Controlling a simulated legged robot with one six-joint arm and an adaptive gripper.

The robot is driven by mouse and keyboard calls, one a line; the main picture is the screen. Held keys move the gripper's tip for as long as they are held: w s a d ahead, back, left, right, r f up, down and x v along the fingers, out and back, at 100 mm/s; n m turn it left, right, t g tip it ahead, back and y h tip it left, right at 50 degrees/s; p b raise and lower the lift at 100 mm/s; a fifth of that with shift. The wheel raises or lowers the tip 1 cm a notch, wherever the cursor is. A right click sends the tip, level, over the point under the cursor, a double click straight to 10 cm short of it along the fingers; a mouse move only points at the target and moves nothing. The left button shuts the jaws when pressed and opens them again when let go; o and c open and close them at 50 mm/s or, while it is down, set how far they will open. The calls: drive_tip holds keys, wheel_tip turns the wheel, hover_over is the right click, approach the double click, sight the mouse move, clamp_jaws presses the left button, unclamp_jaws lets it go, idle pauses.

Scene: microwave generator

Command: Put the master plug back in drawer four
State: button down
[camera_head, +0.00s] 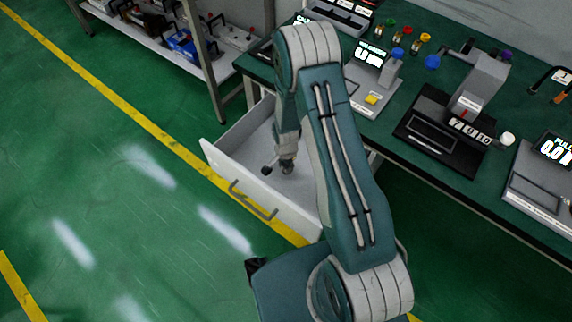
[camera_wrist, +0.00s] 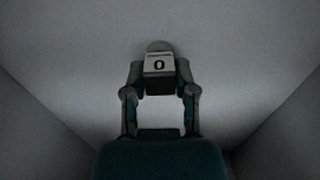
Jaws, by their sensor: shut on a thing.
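A white drawer (camera_head: 222,172) stands pulled open under the green workbench, with a dark handle on its front. No number on it is readable. My gripper (camera_head: 285,166) reaches down into the drawer in the head view. In the wrist view, my gripper (camera_wrist: 158,80) is shut on a small pale block marked "0" (camera_wrist: 159,64), which appears to be the master plug. The block sits between the fingertips over the grey drawer floor (camera_wrist: 225,40). I cannot tell whether it touches the floor. My arm hides the right part of the drawer in the head view.
The green bench (camera_head: 400,115) above carries a grey device with digit tiles (camera_head: 450,125), display boxes and several small coloured plugs. A shelf (camera_head: 205,60) with equipment stands at the upper left. The drawer walls slope in on both sides in the wrist view. The floor at left is clear.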

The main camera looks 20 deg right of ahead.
drive_tip(key=shift+c, duration=2)
unclamp_jaws()
drive_tip(key=shift+f, duration=0.1)
drive_tip(key=s+r+n+t, duration=0.1)
drive_tip(key=s+r+n, duration=0.2)
drive_tip(key=r, duration=1.5)
drive_tip(key=s+r+n+t, duration=0.2)
drive_tip(key=s+r, duration=0.1)
drive_tip(key=r, duration=1.4)
drive_tip(key=s+r+n+t, duration=0.2)
drive_tip(key=s+r+n, duration=0.3)
drive_tip(key=s+r, duration=0.6)
drive_tip(key=s, duration=0.4)
drive_tip(key=shift+r+n+t, duration=0.15)
drive_tip(key=shift+n+t, duration=0.15)
drive_tip(key=shift+n, duration=0.1)
drive_tip(key=shift+w, duration=0.1)
